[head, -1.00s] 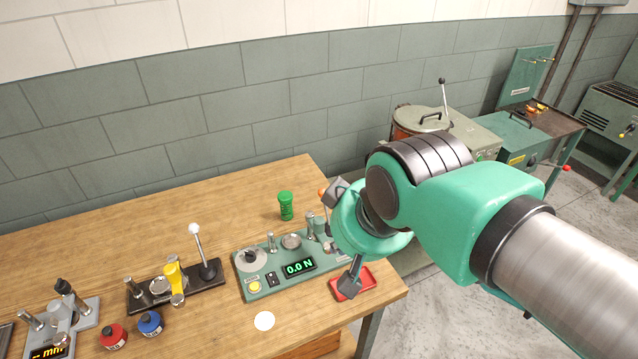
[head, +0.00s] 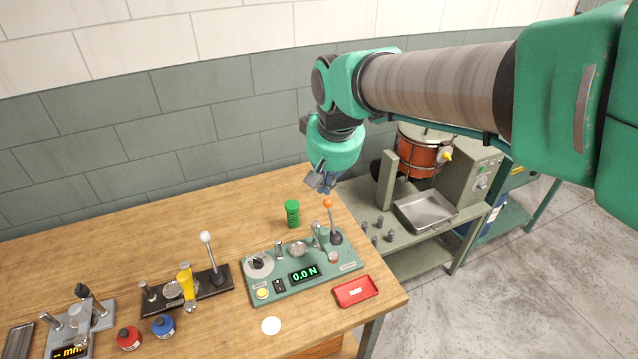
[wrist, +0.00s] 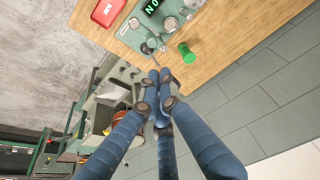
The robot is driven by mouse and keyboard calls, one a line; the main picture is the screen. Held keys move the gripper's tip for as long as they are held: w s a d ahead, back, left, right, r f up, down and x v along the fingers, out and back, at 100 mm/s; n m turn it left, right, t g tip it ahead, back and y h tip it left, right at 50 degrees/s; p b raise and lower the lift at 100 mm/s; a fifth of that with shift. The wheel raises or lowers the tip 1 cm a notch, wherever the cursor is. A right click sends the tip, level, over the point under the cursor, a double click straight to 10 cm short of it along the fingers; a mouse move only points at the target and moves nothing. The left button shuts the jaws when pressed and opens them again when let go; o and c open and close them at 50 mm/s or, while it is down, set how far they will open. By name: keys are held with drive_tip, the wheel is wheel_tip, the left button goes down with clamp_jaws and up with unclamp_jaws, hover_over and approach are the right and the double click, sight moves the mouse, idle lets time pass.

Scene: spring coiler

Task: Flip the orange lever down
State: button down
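The orange lever (head: 329,205) stands nearly upright at the right end of the green tester (head: 350,265), which reads 0.0 N. Its orange ball is at the top of a thin shaft on a dark base. My gripper (head: 322,184) is in the air just above and behind the orange ball in the head view, with no clear contact. In the wrist view, the blue fingers of my gripper (wrist: 157,78) come together at their tips with nothing seen between them. The tester (wrist: 185,22) lies beyond the tips there. The orange ball cannot be made out in the wrist view.
A green cup (head: 292,214) stands behind the tester. A red tray (head: 355,291) lies at its front right. A black stand with a white-knobbed lever (head: 206,237) and red and blue bottles are to the left. A side table (head: 430,255) with a metal pan stands beyond the bench's right edge.

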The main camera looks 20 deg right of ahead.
drive_tip(key=w+d+p, duration=0.2)
drive_tip(key=w+p, duration=0.1)
drive_tip(key=w, duration=0.5)
drive_tip(key=m+g+p, duration=0.1)
drive_tip(key=g+p, duration=0.2)
drive_tip(key=p, duration=0.2)
hover_over(330, 214)
drive_tip(key=w+a, duration=0.3)
drive_tip(key=w, duration=0.2)
wheel_tip(330, 214, down, 9)
drive_tip(key=w+d+f+p, duration=0.2)
drive_tip(key=w+f, duration=0.3)
drive_tip(key=f, duration=0.3)
drive_tip(key=shift+d+g+p, duration=0.3)
drive_tip(key=shift+d+p, duration=0.1)
drive_tip(key=shift+d, duration=0.4)
drive_tip(key=s+f, duration=0.3)
drive_tip(key=f, duration=0.5)
drive_tip(key=shift+s+f, duration=0.35)
drive_tip(key=shift+a, duration=0.1)
